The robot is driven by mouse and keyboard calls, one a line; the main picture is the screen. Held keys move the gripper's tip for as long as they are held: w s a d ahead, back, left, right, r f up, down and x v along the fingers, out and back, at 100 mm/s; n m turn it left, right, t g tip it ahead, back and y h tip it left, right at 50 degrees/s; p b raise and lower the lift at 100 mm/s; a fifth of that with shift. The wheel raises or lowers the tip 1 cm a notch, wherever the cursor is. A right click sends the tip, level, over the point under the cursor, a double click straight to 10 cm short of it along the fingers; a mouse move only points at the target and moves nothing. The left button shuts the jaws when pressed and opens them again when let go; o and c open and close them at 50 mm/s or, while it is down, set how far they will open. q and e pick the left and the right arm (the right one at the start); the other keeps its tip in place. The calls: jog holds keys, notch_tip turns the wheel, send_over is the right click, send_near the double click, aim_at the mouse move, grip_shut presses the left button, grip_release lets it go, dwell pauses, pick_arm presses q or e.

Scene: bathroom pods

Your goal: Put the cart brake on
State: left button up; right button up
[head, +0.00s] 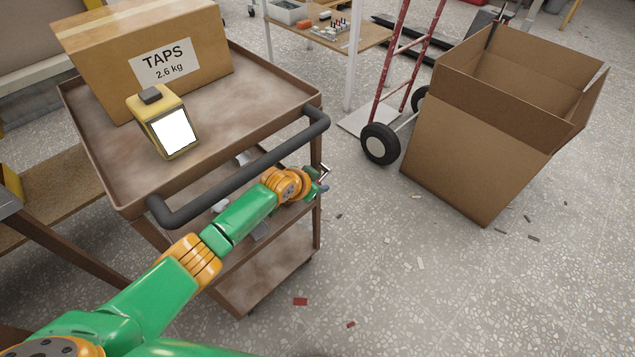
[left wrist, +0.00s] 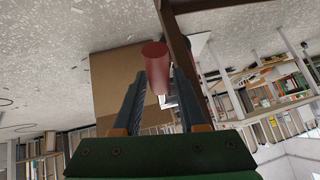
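The brown metal cart (head: 215,165) stands at the left in the head view, with a dark push handle (head: 250,165) along its near side. My left arm reaches across below this handle, and its gripper (head: 322,180) is beside the cart's right corner post, mostly hidden by my own wrist. In the left wrist view my left gripper (left wrist: 158,88) is open, its two fingers apart. A red cylinder (left wrist: 155,66), which looks like the brake lever's grip, shows between and beyond the fingertips. Contact cannot be told. The cart's brown post (left wrist: 178,45) is right beside it. My right gripper is not in view.
A TAPS box (head: 150,60) and a yellow device with a white screen (head: 167,125) are on the cart's top tray. An open cardboard box (head: 475,150) and a red hand truck (head: 400,50) stand to the right. Floor between is free, with small scraps.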

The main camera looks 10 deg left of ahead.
pick_arm(q)
jog(key=shift+s+r+p, duration=0.1)
jog(key=shift+r+p, duration=0.2)
jog(key=p+v, duration=0.2)
jog(key=v, duration=0.1)
jog(key=s+a+p, duration=0.2)
jog(key=s+a, duration=0.2)
jog(key=s, duration=0.7)
jog(key=shift+f+p, duration=0.3)
jog(key=shift+a, duration=0.15)
